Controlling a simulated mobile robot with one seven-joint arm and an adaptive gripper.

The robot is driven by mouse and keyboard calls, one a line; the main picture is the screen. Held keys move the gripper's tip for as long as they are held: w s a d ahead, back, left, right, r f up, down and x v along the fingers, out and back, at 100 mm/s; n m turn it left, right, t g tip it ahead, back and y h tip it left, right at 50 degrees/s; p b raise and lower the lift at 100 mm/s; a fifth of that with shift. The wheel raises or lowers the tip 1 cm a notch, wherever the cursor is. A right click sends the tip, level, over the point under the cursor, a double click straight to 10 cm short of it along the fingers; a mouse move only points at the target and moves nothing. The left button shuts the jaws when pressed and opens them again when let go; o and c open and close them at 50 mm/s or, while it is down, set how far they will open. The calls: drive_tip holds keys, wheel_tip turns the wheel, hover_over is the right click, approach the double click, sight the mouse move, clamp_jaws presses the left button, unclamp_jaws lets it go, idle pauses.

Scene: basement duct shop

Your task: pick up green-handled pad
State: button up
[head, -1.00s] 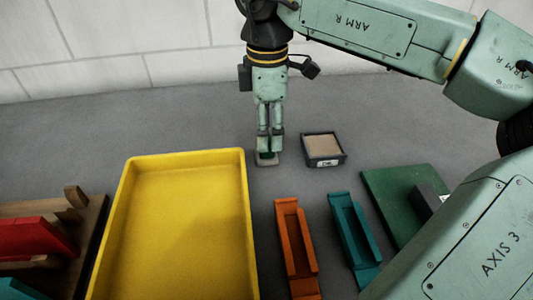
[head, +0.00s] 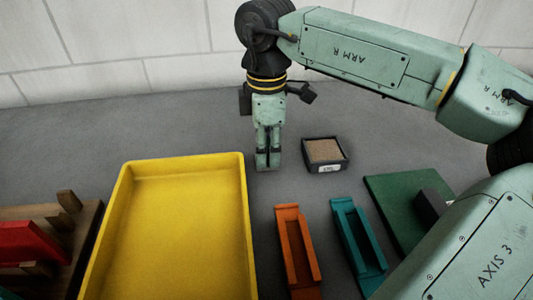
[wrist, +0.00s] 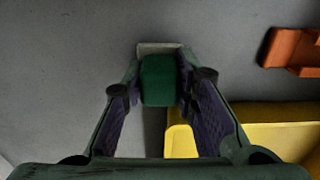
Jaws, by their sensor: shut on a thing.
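The green-handled pad (wrist: 158,80) shows in the wrist view between my fingertips, its green handle gripped and a pale edge of its base showing beyond it. My gripper (wrist: 157,88) is shut on the handle. In the head view my gripper (head: 267,163) points straight down over the grey table, just right of the yellow tray's far right corner. The pad is mostly hidden by the fingers there, and I cannot tell whether its base touches the table.
The yellow tray (head: 243,200) stands close at left. A small dark box with a tan top (head: 324,150) is to the right. Orange (head: 295,250) and teal (head: 355,235) holders and a green board (head: 395,200) lie nearer, right of the tray. Grey table behind is clear.

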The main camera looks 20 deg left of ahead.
clamp_jaws()
wheel_tip(320, 180, up, 18)
drive_tip(key=p, duration=0.7)
drive_tip(key=shift+o, duration=0.6)
unclamp_jaws()
drive_tip(key=c, duration=0.4)
